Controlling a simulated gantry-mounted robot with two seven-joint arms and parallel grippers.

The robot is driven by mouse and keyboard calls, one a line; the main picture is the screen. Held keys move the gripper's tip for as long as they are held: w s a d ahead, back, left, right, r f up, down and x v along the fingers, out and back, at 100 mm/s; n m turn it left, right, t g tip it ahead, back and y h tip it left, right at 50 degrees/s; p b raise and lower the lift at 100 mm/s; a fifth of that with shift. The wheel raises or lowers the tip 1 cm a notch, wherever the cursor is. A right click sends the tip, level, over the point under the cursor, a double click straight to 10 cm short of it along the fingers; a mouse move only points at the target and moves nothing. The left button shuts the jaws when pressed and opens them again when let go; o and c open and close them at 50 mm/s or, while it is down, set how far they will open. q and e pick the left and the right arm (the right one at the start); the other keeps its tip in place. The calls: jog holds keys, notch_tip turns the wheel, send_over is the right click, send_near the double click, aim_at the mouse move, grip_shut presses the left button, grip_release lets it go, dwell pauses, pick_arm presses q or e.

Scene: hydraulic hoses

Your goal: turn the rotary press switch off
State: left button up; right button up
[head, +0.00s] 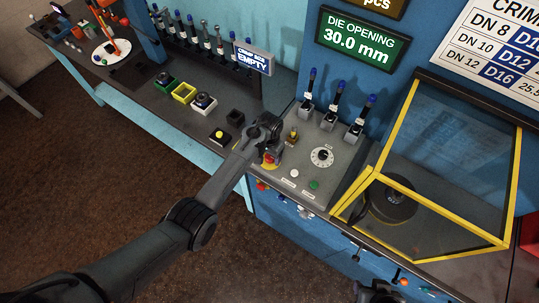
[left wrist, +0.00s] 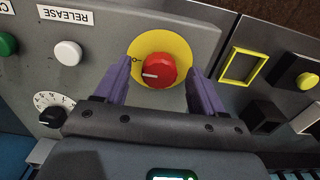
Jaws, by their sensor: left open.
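The rotary press switch is a red round knob (left wrist: 157,72) on a yellow disc (left wrist: 178,50), on the grey panel; its white mark points left in the left wrist view. In the head view the red knob (head: 269,158) shows at the panel's left end, partly covered by my gripper. My left gripper (head: 268,152) is open over it. In the left wrist view the purple fingers of the left gripper (left wrist: 158,84) stand on either side of the knob, with gaps between. A dark shape at the head view's bottom edge may be my right gripper (head: 380,292); its fingers cannot be made out.
A white RELEASE button (left wrist: 68,54), a green button (left wrist: 6,44) and a dial (left wrist: 52,116) sit beside the switch. A yellow-framed guard (head: 390,130) is on the right. Small trays (head: 184,93) lie left.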

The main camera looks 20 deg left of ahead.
pick_arm(q)
jog(key=shift+f, duration=0.15)
jog(key=c, duration=1.1)
jog(key=shift+o, duration=0.2)
